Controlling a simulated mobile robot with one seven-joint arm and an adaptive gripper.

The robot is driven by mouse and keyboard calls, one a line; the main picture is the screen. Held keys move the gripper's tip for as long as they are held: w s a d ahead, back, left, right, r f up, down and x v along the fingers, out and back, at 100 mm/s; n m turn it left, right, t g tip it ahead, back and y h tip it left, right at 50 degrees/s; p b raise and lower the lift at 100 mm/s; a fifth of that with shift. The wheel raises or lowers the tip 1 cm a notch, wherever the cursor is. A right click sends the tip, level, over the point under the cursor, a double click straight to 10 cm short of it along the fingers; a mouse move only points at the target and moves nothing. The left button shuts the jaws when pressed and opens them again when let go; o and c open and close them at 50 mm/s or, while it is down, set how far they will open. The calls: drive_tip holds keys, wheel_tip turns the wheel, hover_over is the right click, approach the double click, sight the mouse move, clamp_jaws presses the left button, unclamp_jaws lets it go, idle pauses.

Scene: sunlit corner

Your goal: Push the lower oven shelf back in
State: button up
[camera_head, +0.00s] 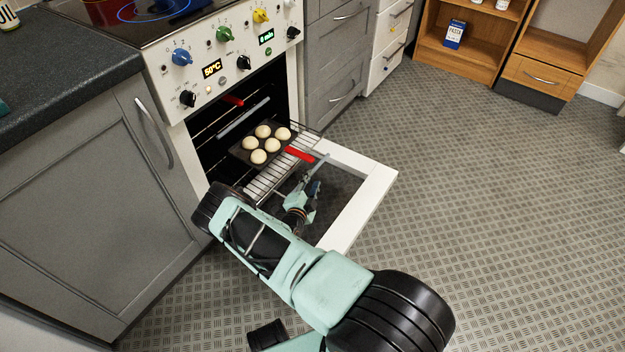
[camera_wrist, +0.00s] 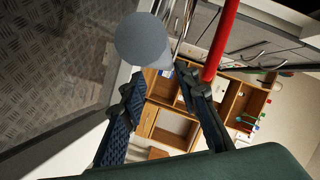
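The oven door (camera_head: 365,205) is folded down and open. The lower oven shelf, a wire rack (camera_head: 268,181), is pulled out over the door. A red strip (camera_head: 300,155) marks its front part, and a red bar also shows in the wrist view (camera_wrist: 222,40). A dark tray with several pale buns (camera_head: 262,143) rests on the shelf. My gripper (camera_head: 316,180) is just in front of the shelf's front edge, above the door. In the wrist view its fingers (camera_wrist: 163,100) are apart with nothing between them. A grey rounded bar end (camera_wrist: 140,38) shows beyond the fingertips; contact cannot be told.
An upper shelf with a grey bar (camera_head: 243,118) sits inside the oven. Grey cabinets (camera_head: 95,190) and drawers (camera_head: 335,65) flank the oven. Wooden shelving (camera_head: 475,45) stands at the back right. The patterned floor (camera_head: 480,200) on the right is clear.

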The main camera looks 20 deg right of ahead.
drive_tip(key=p+v, duration=0.3)
drive_tip(key=v, duration=0.8)
drive_tip(key=shift+s, duration=0.25)
idle(0.5)
drive_tip(key=shift+w+a, duration=0.1)
drive_tip(key=shift+a, duration=0.05)
idle(0.3)
drive_tip(key=b+x, duration=0.2)
drive_tip(key=x, duration=0.2)
drive_tip(key=a+b+x, duration=0.1)
drive_tip(key=b+x, duration=0.1)
drive_tip(key=x, duration=0.2)
drive_tip(key=w+b+x, duration=0.1)
drive_tip(key=b+x, duration=0.1)
drive_tip(key=x, duration=0.3)
drive_tip(key=shift+w+a+r+b, duration=0.15)
drive_tip(key=shift+a+b, duration=0.05)
drive_tip(key=shift+b, duration=0.1)
clamp_jaws()
